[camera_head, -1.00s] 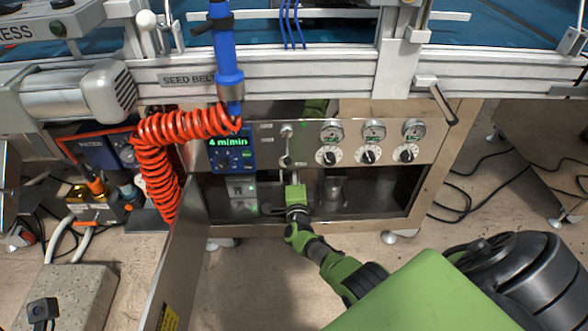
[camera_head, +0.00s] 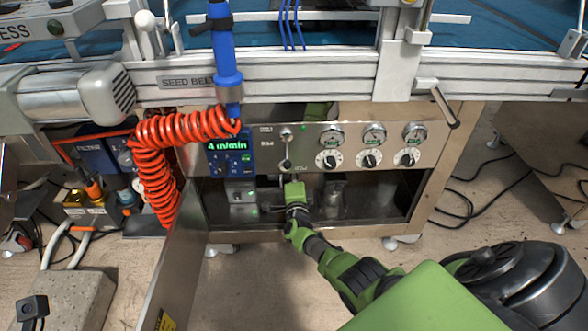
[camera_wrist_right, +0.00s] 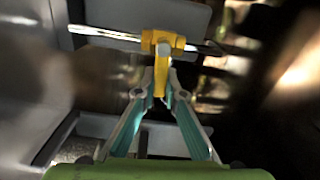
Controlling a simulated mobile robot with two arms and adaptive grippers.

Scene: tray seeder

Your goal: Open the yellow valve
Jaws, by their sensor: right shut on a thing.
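The yellow valve (camera_wrist_right: 176,41) shows in the right wrist view, mounted on a thin metal pipe that runs across the top. Its yellow handle (camera_wrist_right: 160,72) points down toward my right gripper (camera_wrist_right: 160,88). The two fingers of the gripper come together on the handle's lower end, one on each side. In the head view my right gripper (camera_head: 292,182) reaches into the dark opening under the control panel. There its fingertips and the valve are too small and dark to make out. My left gripper is not in view.
The metal control panel (camera_head: 312,147) with gauges and knobs is just above my right gripper. An open cabinet door (camera_head: 172,268) stands to the left. A red coiled hose (camera_head: 160,165) hangs by the opening's left side. The cabinet's lower rim (camera_head: 345,232) runs beneath my wrist.

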